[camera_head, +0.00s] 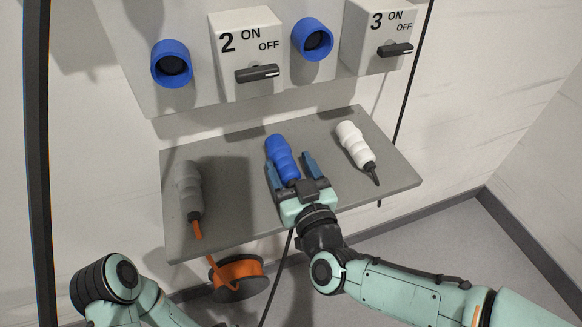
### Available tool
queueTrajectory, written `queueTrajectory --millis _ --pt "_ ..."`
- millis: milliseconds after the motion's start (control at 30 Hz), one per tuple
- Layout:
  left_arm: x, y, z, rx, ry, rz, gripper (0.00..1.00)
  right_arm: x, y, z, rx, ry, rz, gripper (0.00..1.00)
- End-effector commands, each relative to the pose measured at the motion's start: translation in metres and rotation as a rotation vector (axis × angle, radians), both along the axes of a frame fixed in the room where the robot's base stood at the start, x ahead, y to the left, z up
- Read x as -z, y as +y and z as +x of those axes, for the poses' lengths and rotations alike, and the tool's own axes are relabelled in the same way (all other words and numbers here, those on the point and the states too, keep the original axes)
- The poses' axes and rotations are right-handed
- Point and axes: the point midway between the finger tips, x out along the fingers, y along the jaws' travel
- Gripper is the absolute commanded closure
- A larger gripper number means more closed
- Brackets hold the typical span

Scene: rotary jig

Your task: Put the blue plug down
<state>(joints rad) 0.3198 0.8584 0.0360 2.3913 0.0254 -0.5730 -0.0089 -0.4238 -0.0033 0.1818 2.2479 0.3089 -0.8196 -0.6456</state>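The blue plug (281,153) lies on the grey shelf (235,143), near its middle, with its thick end toward the wall. My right gripper (291,169) is at the plug's near end, its two fingers on either side of it. The fingers are spread apart, and a gap shows between the plug and the right finger. The plug's near end and any cable there are hidden by the gripper. My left gripper is out of view; only part of my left arm shows at the bottom left.
A grey plug (188,183) with an orange tip lies on the shelf's left side, a white plug (353,143) on its right. Blue sockets (171,64) and switch boxes (246,54) are on the panel above. An orange cable reel (240,279) is below the shelf.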

Motion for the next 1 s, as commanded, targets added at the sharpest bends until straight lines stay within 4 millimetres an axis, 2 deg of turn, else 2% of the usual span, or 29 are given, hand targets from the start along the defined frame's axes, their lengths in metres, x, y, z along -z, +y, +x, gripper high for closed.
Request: queueTrajectory --millis 33,200,333,700,800,1000 --pt "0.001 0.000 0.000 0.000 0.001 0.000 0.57 0.019 -0.001 0.000 0.000 0.042 -0.012 0.32" --pt "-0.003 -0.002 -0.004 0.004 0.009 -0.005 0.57 0.015 -0.002 0.000 0.001 0.043 -0.012 0.32" --pt "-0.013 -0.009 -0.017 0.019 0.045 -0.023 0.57 0.003 -0.002 -0.002 0.000 0.042 -0.011 0.32" --pt "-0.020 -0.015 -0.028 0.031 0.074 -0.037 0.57 -0.001 -0.030 -0.091 -0.001 0.027 -0.009 0.32" --pt "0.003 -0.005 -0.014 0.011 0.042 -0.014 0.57 0.003 -0.033 -0.095 0.004 0.022 -0.005 0.32" --pt "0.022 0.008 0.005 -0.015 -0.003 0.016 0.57 0.001 -0.036 -0.109 0.001 0.022 -0.006 0.32"
